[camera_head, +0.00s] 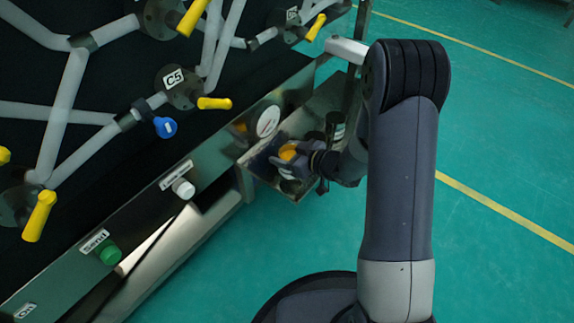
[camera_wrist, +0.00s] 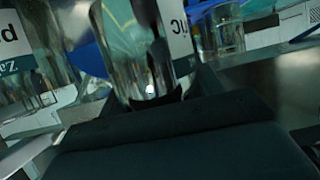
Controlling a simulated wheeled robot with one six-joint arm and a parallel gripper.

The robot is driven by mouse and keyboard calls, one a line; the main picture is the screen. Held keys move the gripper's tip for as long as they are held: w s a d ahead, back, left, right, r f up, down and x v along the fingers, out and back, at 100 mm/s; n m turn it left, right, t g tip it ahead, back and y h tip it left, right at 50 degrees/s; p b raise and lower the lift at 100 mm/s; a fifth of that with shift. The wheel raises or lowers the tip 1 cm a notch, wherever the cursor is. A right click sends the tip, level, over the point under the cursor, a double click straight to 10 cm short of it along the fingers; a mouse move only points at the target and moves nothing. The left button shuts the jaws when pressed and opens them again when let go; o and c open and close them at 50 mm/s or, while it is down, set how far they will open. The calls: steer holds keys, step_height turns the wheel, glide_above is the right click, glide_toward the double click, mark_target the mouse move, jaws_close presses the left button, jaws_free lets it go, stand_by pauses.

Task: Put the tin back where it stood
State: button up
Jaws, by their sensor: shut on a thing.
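My gripper (camera_head: 286,162) is over a small metal shelf (camera_head: 262,178) beside the panel, partly hidden by my wrist. It is shut on the tin. In the wrist view the tin (camera_wrist: 140,45) is a shiny, mirror-like cylinder with part of a white label, upright in the picture against the dark edge of my gripper (camera_wrist: 165,105). In the head view an orange-yellow round patch (camera_head: 288,152) shows at the jaws; I cannot tell if it is the tin's top. Whether the tin's base touches the shelf is hidden.
A dark can with a pale label (camera_head: 335,124) stands on the shelf, right of my gripper. Other shiny containers show left (camera_wrist: 18,70) and right (camera_wrist: 220,30) in the wrist view. The panel front (camera_head: 150,215) with buttons runs close along the left. The green floor is clear.

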steer(key=shift+f+b, duration=0.65)
steer(key=shift+f, duration=1.05)
steer(key=shift+f, duration=0.15)
steer(key=o, duration=1.1)
steer(key=shift+r, duration=0.3)
steer(key=p+v, duration=0.3)
steer(key=v, duration=0.8)
steer(key=shift+s+d+p, duration=0.3)
steer(key=shift+d, duration=0.05)
